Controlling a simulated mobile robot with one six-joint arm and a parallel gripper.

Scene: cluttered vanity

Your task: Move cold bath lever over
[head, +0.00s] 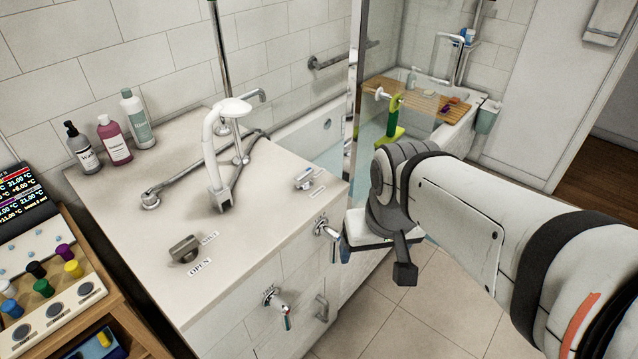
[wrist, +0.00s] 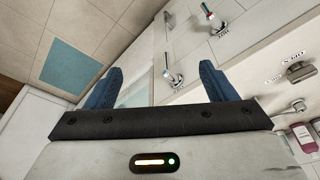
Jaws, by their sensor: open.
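Two chrome levers sit on the front face of the tiled vanity. The upper one (head: 325,230) is close to my gripper (head: 358,240), which partly covers its end. The lower one (head: 279,302) hangs nearer the front, clear of my arm. In the wrist view, the nearer lever (wrist: 173,79) shows between my two blue fingers, closer to the right one. The other lever (wrist: 208,12), with a reddish tip, is farther up. My gripper (wrist: 161,70) is open and empty. I see no contact with either lever.
On the vanity top are a grey OPEN knob (head: 185,249), a white shower head (head: 226,112) and several bottles (head: 114,140). A control panel (head: 50,275) is at left. The bath (head: 300,130) with a wooden tray (head: 418,98) lies behind. Floor is clear (head: 380,325).

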